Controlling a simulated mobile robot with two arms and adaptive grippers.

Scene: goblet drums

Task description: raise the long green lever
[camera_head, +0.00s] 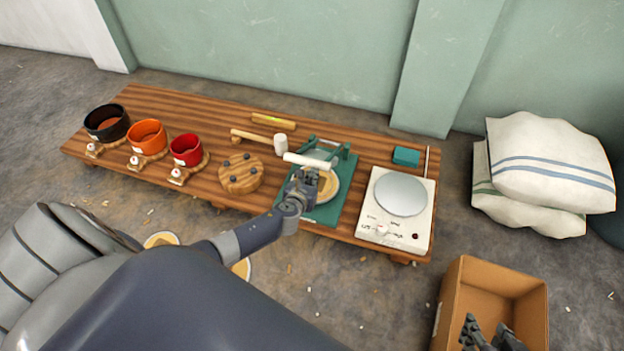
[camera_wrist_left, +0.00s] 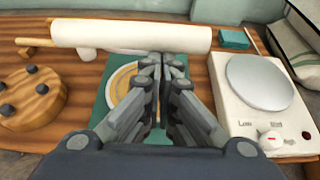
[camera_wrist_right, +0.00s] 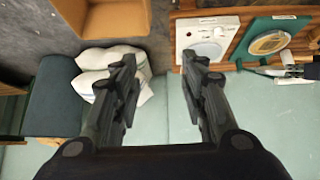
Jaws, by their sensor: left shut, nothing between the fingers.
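A green press (camera_head: 345,192) stands on the wooden bench, with a green base, a green frame and a round yellowish plate (camera_head: 330,184). A long white cylindrical bar (camera_head: 308,161) lies across its lever end; the green lever arms are partly hidden. The bar also shows in the left wrist view (camera_wrist_left: 140,38). My left gripper (camera_head: 311,172) is shut and empty, just in front of the bar and over the plate; whether it touches the bar cannot be told. My right gripper (camera_wrist_right: 160,68) is open and empty, away from the press, and appears over the cardboard box in the head view.
A mallet (camera_head: 262,138), a round wooden block (camera_head: 240,174) and three pots stand left. White sacks (camera_head: 550,165) and a cardboard box (camera_head: 517,283) are on the floor.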

